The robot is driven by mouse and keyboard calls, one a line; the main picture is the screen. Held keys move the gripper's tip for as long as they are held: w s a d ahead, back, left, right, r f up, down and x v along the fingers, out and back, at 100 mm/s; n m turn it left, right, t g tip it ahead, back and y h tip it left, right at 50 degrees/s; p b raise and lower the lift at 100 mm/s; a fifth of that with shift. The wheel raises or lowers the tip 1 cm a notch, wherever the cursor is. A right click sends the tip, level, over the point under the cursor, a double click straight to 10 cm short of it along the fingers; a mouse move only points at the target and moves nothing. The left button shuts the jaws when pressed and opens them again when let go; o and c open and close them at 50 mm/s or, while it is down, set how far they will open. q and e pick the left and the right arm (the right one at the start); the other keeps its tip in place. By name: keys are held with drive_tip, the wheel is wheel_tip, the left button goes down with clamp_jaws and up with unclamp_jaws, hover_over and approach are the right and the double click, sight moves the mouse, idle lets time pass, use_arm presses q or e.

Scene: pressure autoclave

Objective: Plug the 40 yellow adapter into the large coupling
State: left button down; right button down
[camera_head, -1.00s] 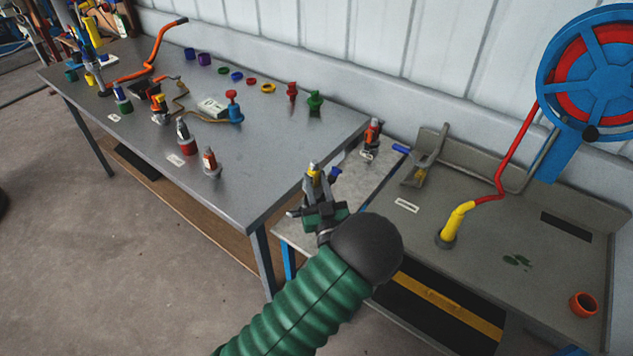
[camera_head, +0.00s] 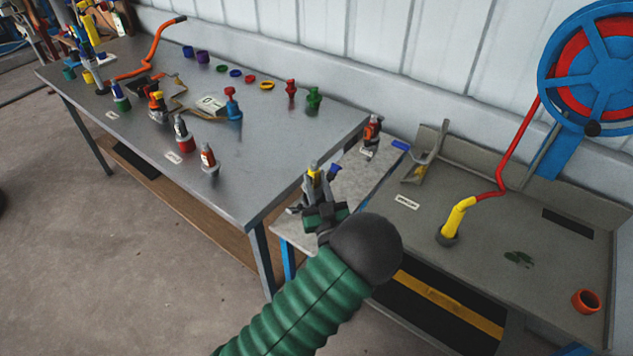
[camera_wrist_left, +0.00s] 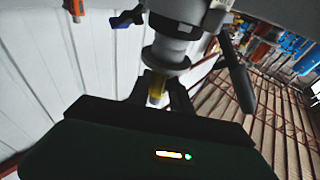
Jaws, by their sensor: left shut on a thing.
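My left gripper (camera_head: 316,196) is at the right end of the long grey table, over the near side of the smaller table. It is shut on the yellow adapter (camera_head: 314,177), which has a grey tip on top. In the left wrist view the yellow part (camera_wrist_left: 156,88) sits between the fingertips. Straight beyond it is a grey flanged cylinder, apparently the large coupling (camera_wrist_left: 178,24), with a blue lever at left and a dark lever at right. The adapter and cylinder are in line; I cannot tell whether they are joined. My right gripper is out of view.
The long table (camera_head: 270,150) holds several fittings and coloured rings. An orange-and-grey fitting (camera_head: 371,130) stands on the smaller table (camera_head: 357,175). At right, a yellow hose end (camera_head: 455,217) stands on a grey bench (camera_head: 480,260), with an orange ring (camera_head: 586,301) and a blue hose reel (camera_head: 600,70).

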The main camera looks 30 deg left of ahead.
sight(317, 194)
use_arm(q)
drive_tip(key=shift+f+b, duration=1.25)
drive_tip(key=shift+f, duration=0.25)
drive_tip(key=c, duration=1.1)
unclamp_jaws()
drive_tip(key=v, duration=1.2)
